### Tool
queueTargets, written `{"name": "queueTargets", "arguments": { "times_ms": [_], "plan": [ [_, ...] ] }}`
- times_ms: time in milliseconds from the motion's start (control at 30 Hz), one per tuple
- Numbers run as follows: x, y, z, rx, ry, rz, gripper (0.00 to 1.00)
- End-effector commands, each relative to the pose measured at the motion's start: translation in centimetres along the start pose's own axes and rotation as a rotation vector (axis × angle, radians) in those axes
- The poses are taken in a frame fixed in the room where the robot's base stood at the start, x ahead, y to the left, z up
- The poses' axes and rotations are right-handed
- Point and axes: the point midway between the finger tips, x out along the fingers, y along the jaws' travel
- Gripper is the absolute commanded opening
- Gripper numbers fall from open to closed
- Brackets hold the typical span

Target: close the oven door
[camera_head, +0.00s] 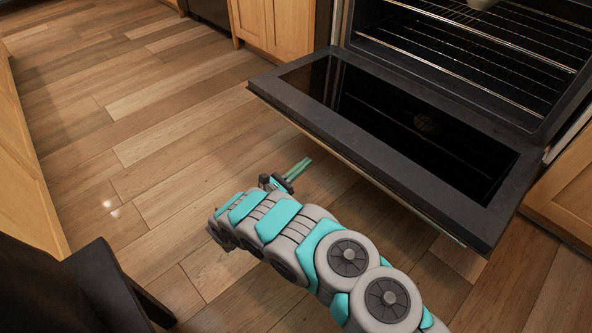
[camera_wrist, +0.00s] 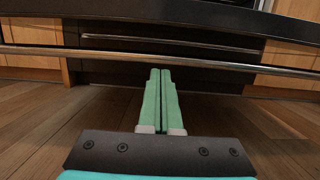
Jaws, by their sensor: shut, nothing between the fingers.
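The oven door (camera_head: 400,152) hangs open, folded down to about level, with a dark frame and a glass middle. The oven cavity (camera_head: 470,60) behind it is open, with wire racks inside. My gripper (camera_head: 304,163) is low over the floor, in front of the door's outer edge and apart from it in the head view. Its green fingers are shut and empty. In the wrist view the fingers (camera_wrist: 160,75) point toward the oven front, and the door's metal handle bar (camera_wrist: 200,62) runs across beyond them, under the door's dark edge (camera_wrist: 190,15).
Wooden cabinets (camera_head: 275,25) stand left of the oven, and another cabinet (camera_head: 565,190) stands at the right. A dark chair-like object (camera_head: 95,290) is at the lower left. The wood floor (camera_head: 140,130) left of my arm is clear. A pale item (camera_head: 482,3) sits on the upper rack.

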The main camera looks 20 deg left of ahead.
Motion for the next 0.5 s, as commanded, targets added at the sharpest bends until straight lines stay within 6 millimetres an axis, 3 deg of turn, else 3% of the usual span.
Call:
{"name": "queueTargets", "arguments": {
  "times_ms": [233, 500],
  "plan": [
    [5.0, -0.1, -0.3, -0.004, 0.002, -0.002, 0.0],
    [5.3, 0.0, 2.8, -0.002, 0.0, 0.001, 0.0]
  ]
}}
